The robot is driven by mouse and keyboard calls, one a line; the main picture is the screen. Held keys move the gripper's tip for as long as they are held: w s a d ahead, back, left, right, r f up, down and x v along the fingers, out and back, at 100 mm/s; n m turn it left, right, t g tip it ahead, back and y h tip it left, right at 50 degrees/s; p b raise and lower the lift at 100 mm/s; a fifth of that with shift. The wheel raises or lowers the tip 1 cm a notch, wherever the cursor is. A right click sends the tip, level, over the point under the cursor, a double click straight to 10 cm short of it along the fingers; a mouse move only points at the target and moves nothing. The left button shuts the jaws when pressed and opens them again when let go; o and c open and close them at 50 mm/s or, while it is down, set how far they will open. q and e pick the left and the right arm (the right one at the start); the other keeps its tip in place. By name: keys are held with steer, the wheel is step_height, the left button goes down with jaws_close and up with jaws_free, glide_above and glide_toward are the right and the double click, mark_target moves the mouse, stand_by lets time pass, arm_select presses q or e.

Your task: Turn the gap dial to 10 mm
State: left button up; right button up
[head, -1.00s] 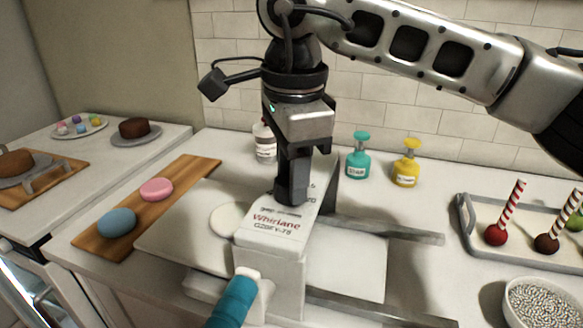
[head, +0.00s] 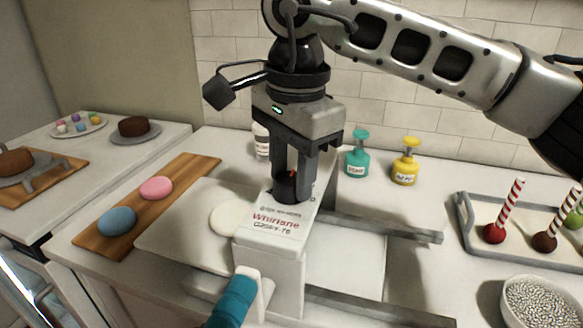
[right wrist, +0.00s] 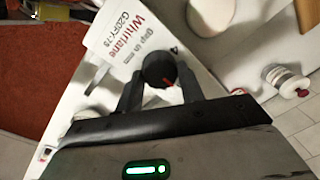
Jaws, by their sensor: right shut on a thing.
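The gap dial (head: 287,188) is a round black knob with a red pointer mark, on top of the white Whirlane machine (head: 272,238). In the right wrist view the dial (right wrist: 157,67) sits between my fingers, and its red mark (right wrist: 168,84) points toward the lower right of the picture. The print beside it reads "Gap in mm"; the scale numbers are too small or hidden to read. My right gripper (head: 295,182) reaches down from above and is shut on the dial, one finger on each side. My left gripper is not in view.
A teal-sleeved handle (head: 233,300) sticks out at the machine's front. A white disc (head: 230,218) lies on its left bed. Teal (head: 358,160) and yellow (head: 405,167) pump bottles stand behind on the right. A cake-pop tray (head: 465,235) and a sprinkle bowl (head: 540,300) are far right.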

steer(key=shift+r, duration=0.1)
steer(key=o, duration=1)
step_height(320, 180, up, 16)
steer(key=p, duration=0.1)
steer(key=shift+s+d, duration=0.35)
steer(key=shift+s, duration=0.1)
